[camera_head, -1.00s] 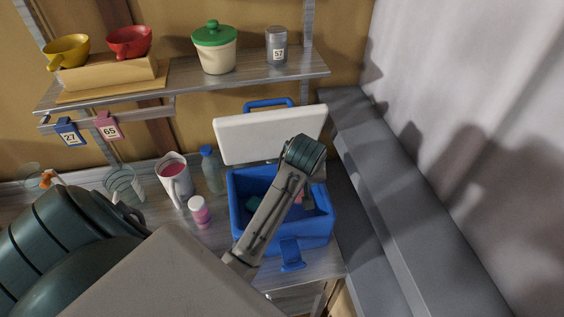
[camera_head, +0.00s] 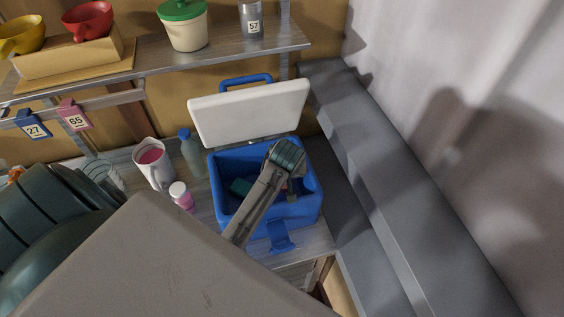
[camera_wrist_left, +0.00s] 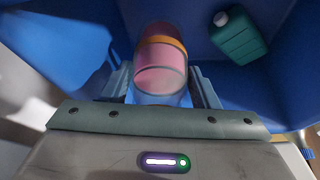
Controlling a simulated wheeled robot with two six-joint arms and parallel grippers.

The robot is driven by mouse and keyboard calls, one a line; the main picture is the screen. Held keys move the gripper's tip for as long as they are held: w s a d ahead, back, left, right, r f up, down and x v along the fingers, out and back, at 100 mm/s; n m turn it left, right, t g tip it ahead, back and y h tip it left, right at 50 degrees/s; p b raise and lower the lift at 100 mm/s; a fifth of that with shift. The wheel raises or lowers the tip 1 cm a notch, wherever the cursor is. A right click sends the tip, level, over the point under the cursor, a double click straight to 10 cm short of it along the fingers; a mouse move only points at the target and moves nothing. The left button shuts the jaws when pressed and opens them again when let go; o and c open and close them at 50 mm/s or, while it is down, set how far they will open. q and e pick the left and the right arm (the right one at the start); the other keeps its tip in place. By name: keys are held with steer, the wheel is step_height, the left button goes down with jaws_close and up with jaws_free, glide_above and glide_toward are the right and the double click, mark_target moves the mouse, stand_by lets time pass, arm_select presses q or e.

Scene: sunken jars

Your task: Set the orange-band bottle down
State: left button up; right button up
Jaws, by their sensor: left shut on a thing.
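My left gripper (camera_wrist_left: 160,80) is shut on the orange-band bottle (camera_wrist_left: 162,55), a clear bottle with pink contents and an orange band. One finger is on each side of it. The bottle is inside the open blue cooler box (camera_head: 301,213), whose blue walls surround it in the left wrist view. I cannot tell whether its bottom touches the cooler floor. In the head view my left wrist reaches down into the cooler and mostly hides the gripper and bottle. My right gripper is not in view.
A green bottle with a white cap (camera_wrist_left: 238,38) lies in the cooler beside the held bottle. The white lid (camera_head: 250,113) stands open behind. A shelf (camera_head: 225,52) is above.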

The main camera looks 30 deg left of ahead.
arm_select(q)
step_height(320, 180, down, 4)
steer(key=shift+r+p, duration=0.15)
steer(key=shift+p, duration=0.5)
steer(key=shift+f, duration=0.3)
steer(key=shift+f, duration=0.1)
steer(key=o, duration=1.3)
steer(key=shift+d+r, duration=0.1)
steer(key=shift+r, duration=0.25)
steer(key=shift+b+v, duration=1.35)
steer(key=shift+v, duration=4.4)
